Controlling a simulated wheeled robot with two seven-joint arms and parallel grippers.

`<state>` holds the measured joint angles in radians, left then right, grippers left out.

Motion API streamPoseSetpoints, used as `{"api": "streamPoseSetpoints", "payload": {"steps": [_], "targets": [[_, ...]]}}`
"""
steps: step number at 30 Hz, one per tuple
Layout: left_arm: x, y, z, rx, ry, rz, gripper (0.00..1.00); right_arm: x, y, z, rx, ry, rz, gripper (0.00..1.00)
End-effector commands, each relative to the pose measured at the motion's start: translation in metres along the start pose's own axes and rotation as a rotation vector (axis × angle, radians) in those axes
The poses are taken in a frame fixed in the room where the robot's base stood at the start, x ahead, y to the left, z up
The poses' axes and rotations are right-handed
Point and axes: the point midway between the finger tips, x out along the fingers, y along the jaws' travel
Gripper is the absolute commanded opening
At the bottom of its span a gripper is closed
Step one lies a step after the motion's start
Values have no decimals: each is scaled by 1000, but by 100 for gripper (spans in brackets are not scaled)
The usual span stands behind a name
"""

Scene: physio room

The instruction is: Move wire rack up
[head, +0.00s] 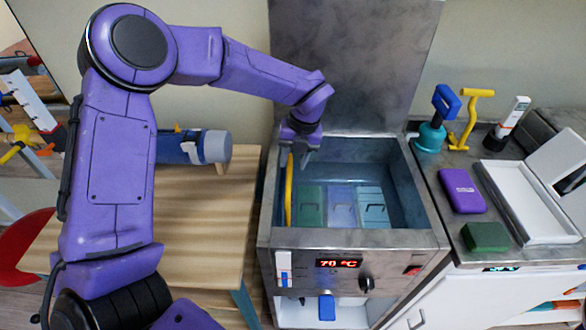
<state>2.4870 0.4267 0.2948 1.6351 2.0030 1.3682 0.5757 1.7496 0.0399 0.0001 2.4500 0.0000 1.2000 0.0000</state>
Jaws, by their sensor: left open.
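An open steel tank (417,240) stands in the middle, its lid (350,60) raised behind it. No wire rack can be clearly made out. My left gripper (308,157) points down at the tank's back left, close to the strip's top, open and apparently empty. My right gripper is out of view.
A wooden table (205,200) with a blue-and-grey roll (190,147) stands left of the tank.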

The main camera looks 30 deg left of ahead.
Motion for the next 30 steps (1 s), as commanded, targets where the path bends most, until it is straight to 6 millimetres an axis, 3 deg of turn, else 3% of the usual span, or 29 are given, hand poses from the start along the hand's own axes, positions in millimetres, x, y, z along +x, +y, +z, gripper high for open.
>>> {"api": "streamPoseSetpoints", "payload": {"steps": [7,18,22,30], "targets": [[49,-2,6,2,6,8,42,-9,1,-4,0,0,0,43],[60,-2,6,0,4,6,42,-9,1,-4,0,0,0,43],[60,-2,6,0,4,7,0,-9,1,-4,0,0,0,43],[58,-1,7,1,2,6,0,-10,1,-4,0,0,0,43]]}}
